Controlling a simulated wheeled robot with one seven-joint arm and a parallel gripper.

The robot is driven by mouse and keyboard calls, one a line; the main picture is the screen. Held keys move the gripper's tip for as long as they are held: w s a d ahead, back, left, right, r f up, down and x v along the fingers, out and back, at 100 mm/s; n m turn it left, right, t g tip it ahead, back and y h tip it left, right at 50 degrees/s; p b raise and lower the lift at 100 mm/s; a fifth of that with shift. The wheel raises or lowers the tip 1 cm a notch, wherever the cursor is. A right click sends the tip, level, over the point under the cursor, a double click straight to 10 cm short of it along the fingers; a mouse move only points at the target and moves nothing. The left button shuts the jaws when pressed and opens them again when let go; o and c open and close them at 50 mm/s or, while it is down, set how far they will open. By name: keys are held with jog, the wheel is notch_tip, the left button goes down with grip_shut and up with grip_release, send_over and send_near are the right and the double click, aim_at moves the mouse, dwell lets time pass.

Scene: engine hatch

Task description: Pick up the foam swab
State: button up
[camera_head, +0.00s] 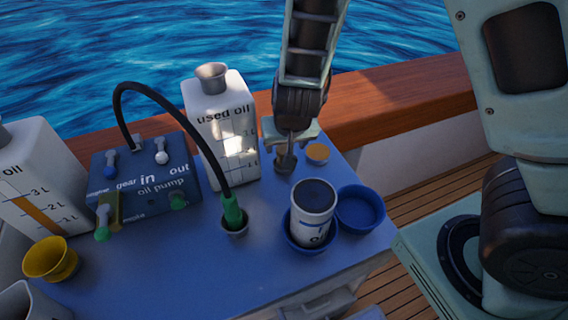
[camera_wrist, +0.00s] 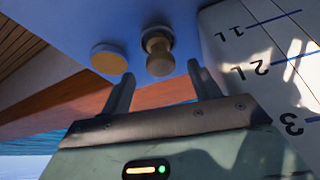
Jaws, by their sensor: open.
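A small beige knobbed piece, which I take for the foam swab (camera_wrist: 158,62), stands in a dark round holder on the blue top in the wrist view. In the head view its spot (camera_head: 286,161) is largely covered by my arm. My gripper (camera_head: 291,142) is open and empty above it at the back of the blue top. In the wrist view my gripper (camera_wrist: 160,75) has its fingers spread, and the swab shows between and just beyond the fingertips. I see no contact.
The white used oil jug (camera_head: 222,130) stands close left of my gripper. An orange-yellow disc (camera_head: 317,153) lies just right. An oil filter (camera_head: 313,207) sits in a blue cup, with an empty blue bowl (camera_head: 360,209) beside it. The oil pump (camera_head: 145,183) and its black hose are left.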

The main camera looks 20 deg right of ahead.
aim_at(284, 148)
jog(key=b+x, duration=0.2)
jog(key=x, duration=0.4)
jog(key=shift+w+f, duration=0.15)
jog(key=shift+w, duration=0.15)
jog(key=c, duration=1.1)
